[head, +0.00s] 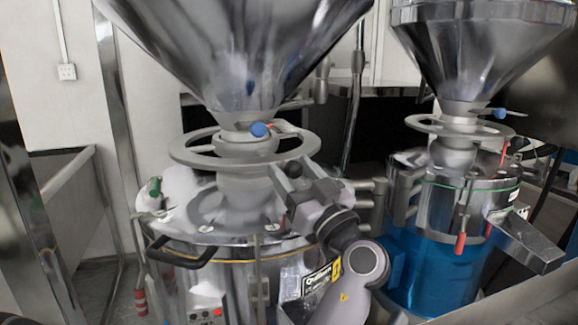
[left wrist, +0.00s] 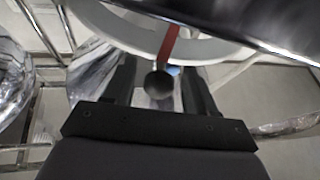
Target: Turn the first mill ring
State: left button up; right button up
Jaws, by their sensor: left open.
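The first mill ring (head: 190,151) is a flat grey ring with spokes around the neck below the left steel hopper. In the left wrist view the pale ring (left wrist: 110,22) crosses the top, with a red strip (left wrist: 169,42) near it. A dark round-ended knob (left wrist: 158,86) shows between my fingers there. My left gripper (head: 288,182) is at the ring's right front edge. In the left wrist view my left gripper (left wrist: 160,72) is open, one finger on each side of the knob. Contact cannot be told. My right gripper is out of view.
The left mill has a steel lid (head: 190,228) and a black side handle (head: 180,252). A blue-tipped lever (head: 259,129) sits above the ring. A second mill with its own ring (head: 425,124) and a blue body (head: 430,275) stands close on the right.

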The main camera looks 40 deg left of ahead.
pick_arm(q)
jog(key=shift+a, duration=0.15)
jog(key=shift+c, duration=0.3)
grip_shut()
